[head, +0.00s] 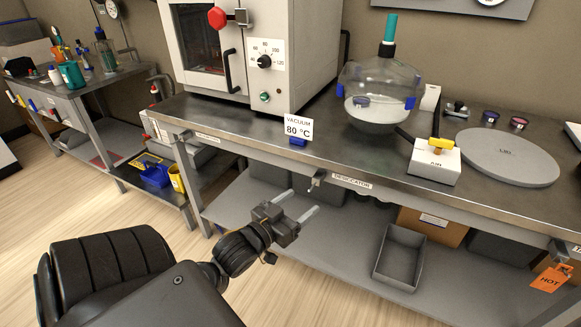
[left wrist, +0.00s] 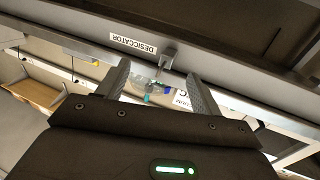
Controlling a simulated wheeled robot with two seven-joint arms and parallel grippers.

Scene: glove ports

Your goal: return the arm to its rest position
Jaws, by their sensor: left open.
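My left gripper (head: 300,206) is open and empty in the head view. It is in front of the steel bench and below the level of its top, with its fingers pointing toward the bench's front edge. In the left wrist view both fingers of the left gripper (left wrist: 160,82) are spread apart with nothing held between them. A bench edge labelled DESICCATOR (left wrist: 133,44) lies beyond the fingertips, and a small grey bracket (left wrist: 168,58) shows near them. My right gripper is not in view.
The steel bench (head: 335,150) carries a vacuum oven (head: 255,50), a glass desiccator (head: 380,85), a white valve box (head: 434,162) and a grey round plate (head: 508,157). A grey bin (head: 399,257) sits on the lower shelf. Open floor (head: 90,210) lies at the left.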

